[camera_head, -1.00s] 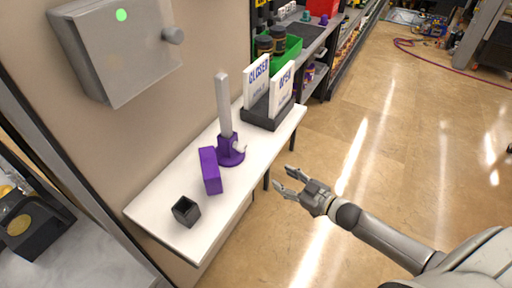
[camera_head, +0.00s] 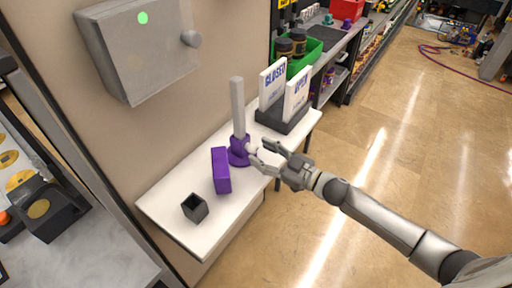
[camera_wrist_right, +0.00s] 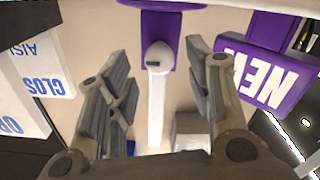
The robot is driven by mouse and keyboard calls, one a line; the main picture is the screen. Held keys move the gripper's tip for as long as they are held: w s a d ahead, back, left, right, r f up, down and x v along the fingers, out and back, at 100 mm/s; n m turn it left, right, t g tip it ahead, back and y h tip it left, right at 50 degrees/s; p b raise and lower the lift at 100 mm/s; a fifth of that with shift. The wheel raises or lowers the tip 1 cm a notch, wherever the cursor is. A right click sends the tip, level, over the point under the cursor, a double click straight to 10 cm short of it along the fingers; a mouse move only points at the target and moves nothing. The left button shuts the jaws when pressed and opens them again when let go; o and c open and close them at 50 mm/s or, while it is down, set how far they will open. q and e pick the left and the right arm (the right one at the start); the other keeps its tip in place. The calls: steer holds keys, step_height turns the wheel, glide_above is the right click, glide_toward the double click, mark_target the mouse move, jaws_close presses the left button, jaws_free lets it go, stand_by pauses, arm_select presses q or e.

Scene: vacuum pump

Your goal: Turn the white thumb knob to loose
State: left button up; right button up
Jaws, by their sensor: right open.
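The white thumb knob (camera_head: 253,148) sticks out from the side of a purple base (camera_head: 238,157) with an upright pale grey post (camera_head: 238,108), on a white shelf. In the right wrist view, upside down, the knob (camera_wrist_right: 158,58) shows in front of the purple base (camera_wrist_right: 176,22), with the post (camera_wrist_right: 155,110) running down the picture. My right gripper (camera_head: 267,152) is open and empty just right of the knob. In the wrist view its two fingers (camera_wrist_right: 156,62) are spread to either side of the knob, with clear gaps. My left gripper is not in view.
A purple block (camera_head: 221,171) stands beside the base, left of it. A small black open box (camera_head: 195,208) is on the white shelf's (camera_head: 165,203) near end. CLOSED and OPEN signs (camera_head: 285,91) stand in a dark holder behind. A grey metal box (camera_head: 140,50) hangs on the wall.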

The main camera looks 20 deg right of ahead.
mark_target(256, 150)
steer(key=shift+x, duration=1.55)
steer(key=shift+s, duration=0.1)
steer(key=c, duration=1)
steer(key=shift+c, duration=0.2)
